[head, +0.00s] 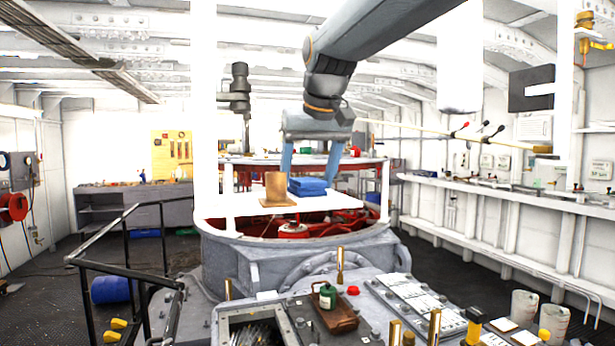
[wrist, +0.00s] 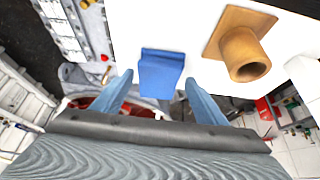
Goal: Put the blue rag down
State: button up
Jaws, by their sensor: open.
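The blue rag (head: 308,187) lies folded on a white tabletop (head: 350,200). In the wrist view the rag (wrist: 160,74) lies on the white surface near its edge, between and a little beyond my fingertips. My gripper (head: 308,176) is open, with its two blue fingers spread on either side of the rag in the head view. In the wrist view my gripper (wrist: 158,85) shows a wide gap between its fingers, and neither finger visibly touches the rag. The exact height of the fingertips over the table is hard to tell.
A tan cylinder on a square base (head: 277,188) stands on the white tabletop just left of the rag; it also shows in the wrist view (wrist: 243,52). Bare white surface lies around both. A grey console with a green canister (head: 327,296) is in front, below the table.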

jog(key=shift+r, duration=0.2)
jog(key=b+v, duration=0.2)
jog(key=v, duration=1)
jog(key=shift+f, duration=0.1)
